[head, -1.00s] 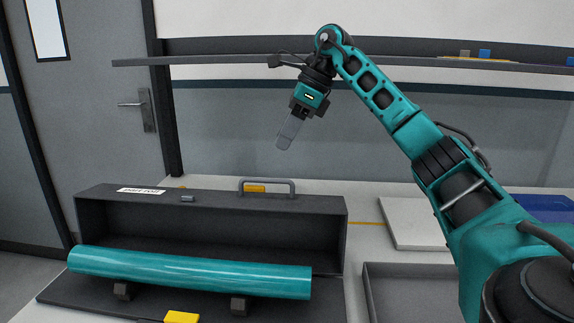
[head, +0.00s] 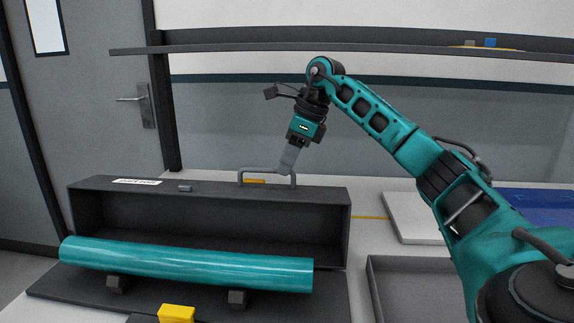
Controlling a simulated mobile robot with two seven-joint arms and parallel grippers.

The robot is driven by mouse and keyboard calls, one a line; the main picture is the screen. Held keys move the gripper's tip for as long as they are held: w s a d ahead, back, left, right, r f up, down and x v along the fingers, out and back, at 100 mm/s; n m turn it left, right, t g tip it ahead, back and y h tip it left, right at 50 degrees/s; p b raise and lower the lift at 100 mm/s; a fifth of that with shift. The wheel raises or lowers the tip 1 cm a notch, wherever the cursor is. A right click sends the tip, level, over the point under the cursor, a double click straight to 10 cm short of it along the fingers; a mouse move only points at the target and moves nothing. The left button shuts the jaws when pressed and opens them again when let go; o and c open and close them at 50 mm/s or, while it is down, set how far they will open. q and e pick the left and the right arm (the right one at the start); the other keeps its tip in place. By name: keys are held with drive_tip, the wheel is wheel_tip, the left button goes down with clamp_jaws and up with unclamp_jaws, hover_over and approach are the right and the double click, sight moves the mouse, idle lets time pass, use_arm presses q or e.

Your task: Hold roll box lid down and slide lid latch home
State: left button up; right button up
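The dark grey roll box stands open on the table, its lid (head: 225,218) raised at the back with a grey handle (head: 243,179) on its top edge. A teal roll (head: 190,266) lies across two dark supports in front of the lid. A small grey latch piece (head: 185,188) sits on the lid's top edge, and a yellow piece (head: 176,313) is at the box's front edge. My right gripper (head: 287,168) points down at the right part of the handle; whether it touches is unclear. Its fingers overlap in this view, so their opening cannot be judged. My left gripper is out of view.
A grey open tray (head: 378,300) and a pale flat board (head: 408,222) are on the table to the right, with a blue item (head: 535,203) beyond. A shelf (head: 400,52) runs along the wall behind my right arm. A door is at the left.

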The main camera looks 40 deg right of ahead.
drive_tip(key=shift+a+f, duration=0.1)
drive_tip(key=shift+f, duration=0.1)
clamp_jaws()
idle(0.3)
idle(0.3)
